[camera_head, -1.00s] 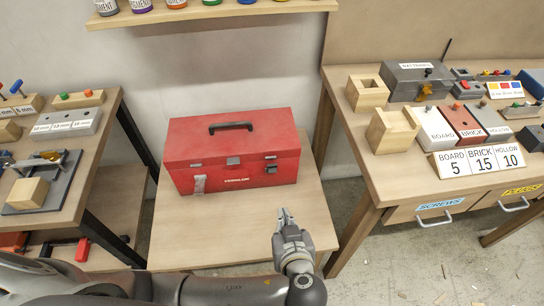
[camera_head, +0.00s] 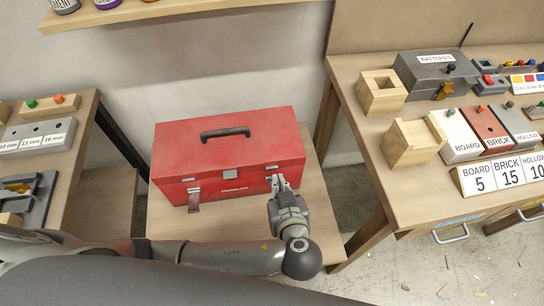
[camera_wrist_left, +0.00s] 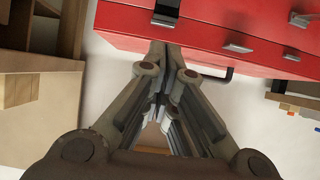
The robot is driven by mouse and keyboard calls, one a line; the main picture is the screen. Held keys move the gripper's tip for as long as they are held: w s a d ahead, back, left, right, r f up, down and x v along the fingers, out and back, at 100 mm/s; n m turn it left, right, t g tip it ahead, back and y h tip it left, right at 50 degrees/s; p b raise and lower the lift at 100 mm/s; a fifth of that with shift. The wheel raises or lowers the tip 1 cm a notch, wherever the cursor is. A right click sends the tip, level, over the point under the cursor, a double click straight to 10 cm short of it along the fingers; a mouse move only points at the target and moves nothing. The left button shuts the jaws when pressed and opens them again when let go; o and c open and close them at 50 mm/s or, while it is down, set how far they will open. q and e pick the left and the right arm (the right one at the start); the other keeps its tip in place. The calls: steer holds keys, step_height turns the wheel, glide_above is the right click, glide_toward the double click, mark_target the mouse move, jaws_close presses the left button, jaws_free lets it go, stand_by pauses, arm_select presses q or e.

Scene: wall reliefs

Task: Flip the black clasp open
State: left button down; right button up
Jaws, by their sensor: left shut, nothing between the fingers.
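A red toolbox (camera_head: 229,155) with a black carry handle stands closed on a low wooden table. The black clasp (camera_wrist_left: 166,12) is on the right part of its front. My left gripper (camera_head: 278,181) is at this clasp and partly hides it in the head view. In the left wrist view, the left gripper (camera_wrist_left: 158,48) is shut and empty, its tips overlapping the red front just below the clasp in the picture. I cannot tell whether the tips touch it. A second, metallic clasp (camera_head: 194,206) hangs down on the front's left part. My right gripper is out of view.
A wooden bench (camera_head: 340,95) on the right carries wooden blocks, a grey batteries box (camera_head: 436,75) and a number sign (camera_head: 507,175). Another bench (camera_head: 72,165) stands on the left. Bare tabletop shows to the right of the toolbox.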

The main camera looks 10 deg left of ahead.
mark_target(272, 164)
arm_select(q)
steer(key=p+x, duration=0.1)
steer(key=x, duration=0.8)
